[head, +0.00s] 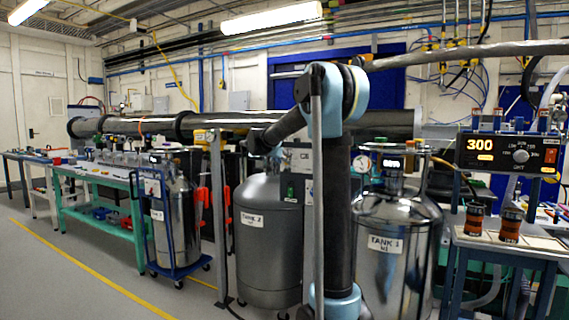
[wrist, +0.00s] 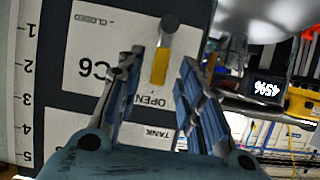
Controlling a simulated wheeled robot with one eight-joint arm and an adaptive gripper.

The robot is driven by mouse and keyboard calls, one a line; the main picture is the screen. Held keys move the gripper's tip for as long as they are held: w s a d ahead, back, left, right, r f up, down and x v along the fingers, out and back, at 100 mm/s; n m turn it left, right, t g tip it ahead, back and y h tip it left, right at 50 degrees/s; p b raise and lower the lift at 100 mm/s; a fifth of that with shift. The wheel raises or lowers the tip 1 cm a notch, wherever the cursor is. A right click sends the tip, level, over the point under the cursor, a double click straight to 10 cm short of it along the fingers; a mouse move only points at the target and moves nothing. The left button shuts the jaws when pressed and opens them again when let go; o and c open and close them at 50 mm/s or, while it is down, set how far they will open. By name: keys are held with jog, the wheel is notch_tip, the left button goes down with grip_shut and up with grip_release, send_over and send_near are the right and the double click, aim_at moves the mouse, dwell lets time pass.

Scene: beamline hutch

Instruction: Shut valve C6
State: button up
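In the wrist view, the valve panel appears upside down, with a white plate (wrist: 100,60) marked C6. Its lever (wrist: 160,60) has a yellow grip and a grey end. The yellow end points toward the word OPEN; the word CLOSED is at the plate's other corner. My gripper (wrist: 160,65) is open, with one finger on each side of the lever. I see a gap on both sides and no clear contact. In the head view, my arm reaches left above Tank 2 (head: 268,240); the gripper and lever cannot be made out there.
In the wrist view, a numbered scale (wrist: 25,90) runs along the left and a 45% display (wrist: 268,88) is at the right. In the head view, Tank 1 (head: 392,250) stands right of Tank 2, and a trolley dewar (head: 175,215) stands left. The floor at front left is clear.

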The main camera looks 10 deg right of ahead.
jog(key=shift+x, duration=0.9)
grip_shut()
